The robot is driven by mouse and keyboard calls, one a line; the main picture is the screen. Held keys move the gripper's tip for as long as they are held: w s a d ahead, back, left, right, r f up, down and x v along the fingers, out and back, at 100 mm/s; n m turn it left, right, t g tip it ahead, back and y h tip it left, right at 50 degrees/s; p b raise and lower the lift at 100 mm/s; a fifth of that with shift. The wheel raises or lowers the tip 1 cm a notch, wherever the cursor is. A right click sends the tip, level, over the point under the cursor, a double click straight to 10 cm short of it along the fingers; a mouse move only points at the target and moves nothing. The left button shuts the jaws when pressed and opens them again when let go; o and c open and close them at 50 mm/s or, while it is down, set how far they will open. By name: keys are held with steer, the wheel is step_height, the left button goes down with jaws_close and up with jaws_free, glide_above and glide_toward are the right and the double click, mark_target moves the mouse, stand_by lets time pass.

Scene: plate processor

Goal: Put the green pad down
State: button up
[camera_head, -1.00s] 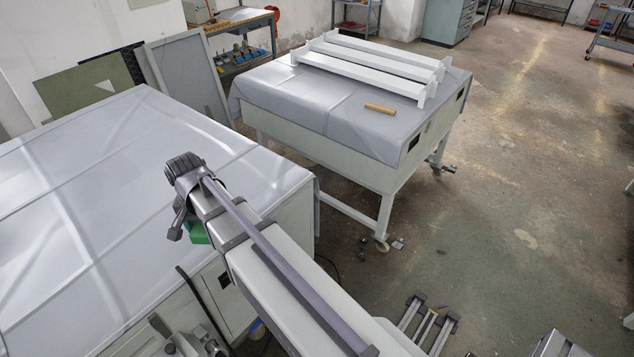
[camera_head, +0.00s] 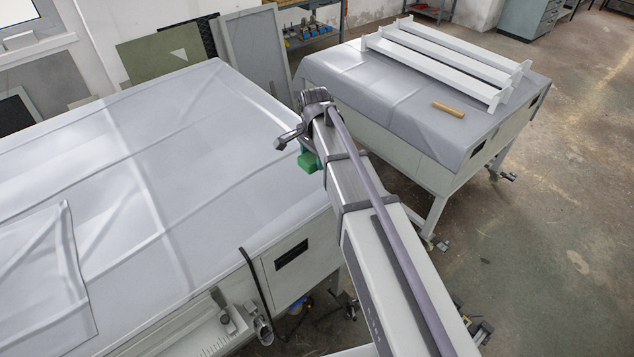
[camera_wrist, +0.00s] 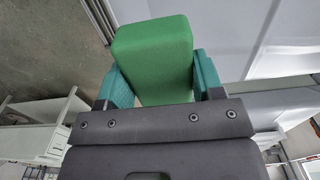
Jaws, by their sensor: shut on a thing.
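The green pad (camera_wrist: 153,57) is a thick block with a rounded, fabric-like face. In the wrist view it sits between the two teal fingers of my gripper (camera_wrist: 160,85), which is shut on it. In the head view the green pad (camera_head: 308,162) shows as a small green patch at the left side of my arm's end, near the right edge of the large covered table (camera_head: 200,130). My arm hides most of the gripper there. I cannot tell the pad's height above the table edge.
A second covered table on wheels stands at the back right. It carries several white beams (camera_head: 440,60) and a small wooden block (camera_head: 448,109). A folded grey sheet (camera_head: 45,280) lies at the front left of the large table, whose middle is bare. Boards (camera_head: 165,50) lean behind it.

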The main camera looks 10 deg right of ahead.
mark_target(315, 187)
step_height(315, 187, down, 10)
steer(key=b, duration=0.8)
steer(key=shift+b, duration=0.4)
steer(key=shift+r+p, duration=0.25)
steer(key=shift+p, duration=0.05)
steer(key=shift+f, duration=0.2)
steer(key=o, duration=0.8)
steer(key=shift+o, duration=0.2)
step_height(315, 187, up, 13)
steer(key=p, duration=1.2)
steer(key=shift+f, duration=0.15)
steer(key=s+n, duration=1.2)
steer(key=s, duration=0.8)
step_height(315, 187, down, 14)
steer(key=b, duration=1.4)
steer(key=shift+f+n, duration=0.25)
steer(key=shift+n, duration=0.15)
